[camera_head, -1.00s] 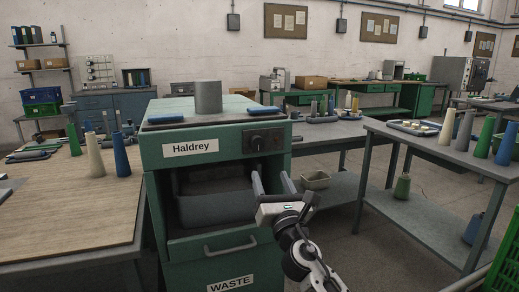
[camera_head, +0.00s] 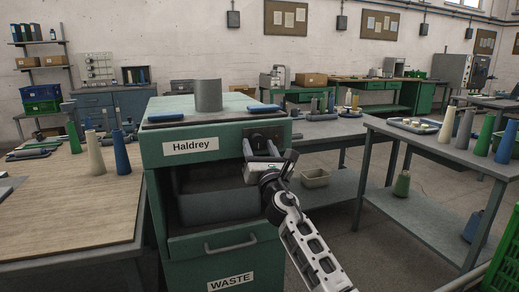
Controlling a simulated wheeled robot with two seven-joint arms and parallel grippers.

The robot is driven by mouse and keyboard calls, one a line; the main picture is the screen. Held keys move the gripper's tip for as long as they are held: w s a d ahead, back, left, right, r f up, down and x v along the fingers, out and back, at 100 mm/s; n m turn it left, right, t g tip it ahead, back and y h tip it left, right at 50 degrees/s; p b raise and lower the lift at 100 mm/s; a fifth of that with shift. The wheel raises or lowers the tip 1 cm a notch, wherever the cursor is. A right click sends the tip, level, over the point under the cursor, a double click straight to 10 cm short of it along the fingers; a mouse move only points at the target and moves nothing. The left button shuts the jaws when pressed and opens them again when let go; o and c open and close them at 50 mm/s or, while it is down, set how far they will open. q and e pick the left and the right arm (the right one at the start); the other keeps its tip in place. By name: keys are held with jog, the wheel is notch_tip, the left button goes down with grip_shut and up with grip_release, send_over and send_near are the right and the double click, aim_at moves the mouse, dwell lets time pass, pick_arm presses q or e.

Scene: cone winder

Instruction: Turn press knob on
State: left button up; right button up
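The press (camera_head: 155,140) is a green cabinet labelled Haldrey, with a grey cylinder (camera_head: 208,95) on top. Its dark control panel (camera_head: 280,131) is on the upper right of the front face and carries the knob. The knob is now largely hidden behind my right gripper, so I cannot tell its setting. My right gripper (camera_head: 260,146) is in front of the panel, pointing at it, with its two fingers apart, one left and one right of the knob area. I cannot tell whether they touch the knob. My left gripper is not in view.
Below the panel is an open bay with a grey bin (camera_head: 215,200), above a drawer labelled WASTE (camera_head: 232,283). Blue pads (camera_head: 263,108) lie on the press top. A wooden table (camera_head: 70,215) with cones stands left, and a grey table (camera_head: 445,148) with cones stands right.

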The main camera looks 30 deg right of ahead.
jog(key=c, duration=0.8)
jog(key=shift+o, duration=0.2)
